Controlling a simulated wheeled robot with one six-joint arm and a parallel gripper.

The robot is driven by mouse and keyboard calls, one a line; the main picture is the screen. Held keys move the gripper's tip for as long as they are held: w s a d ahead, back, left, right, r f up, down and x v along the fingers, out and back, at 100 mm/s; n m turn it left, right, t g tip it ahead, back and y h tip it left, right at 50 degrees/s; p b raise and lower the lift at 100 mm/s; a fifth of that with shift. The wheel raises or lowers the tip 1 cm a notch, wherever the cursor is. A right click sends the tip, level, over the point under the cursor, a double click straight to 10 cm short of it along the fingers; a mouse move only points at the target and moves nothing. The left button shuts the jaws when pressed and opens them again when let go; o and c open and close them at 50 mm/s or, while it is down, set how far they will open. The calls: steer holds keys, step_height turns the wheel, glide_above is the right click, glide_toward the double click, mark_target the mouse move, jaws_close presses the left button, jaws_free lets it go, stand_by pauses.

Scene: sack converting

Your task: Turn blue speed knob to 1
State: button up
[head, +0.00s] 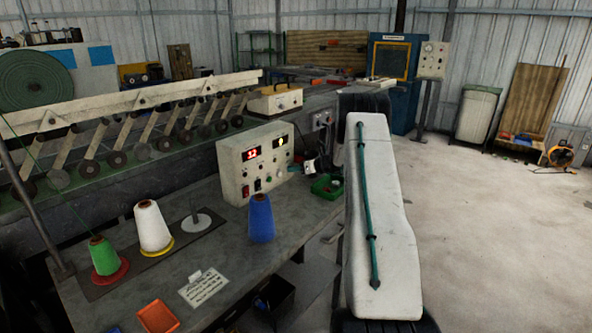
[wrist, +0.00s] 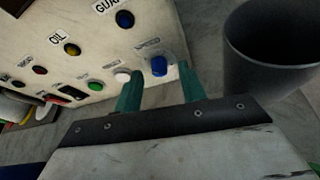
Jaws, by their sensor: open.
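In the wrist view a blue knob (wrist: 158,66) stands on a cream control panel (wrist: 85,35), below a small label too blurred to read. My gripper (wrist: 160,76) is open, with its two teal fingers pointing at the panel. The knob appears between the fingertips, with a gap on each side in the picture. I cannot tell how far the tips are from the panel, and the knob's pointer and scale are not readable.
A white button (wrist: 122,76) is close to the left finger. Another blue button (wrist: 125,19) sits under a "GUARD" label. A dark cylindrical container (wrist: 268,68) stands right of the fingers.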

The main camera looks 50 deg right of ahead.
steer(key=shift+w+a+f, duration=0.1)
steer(key=shift+w+f, duration=0.05)
steer(key=shift+w, duration=0.2)
jaws_close()
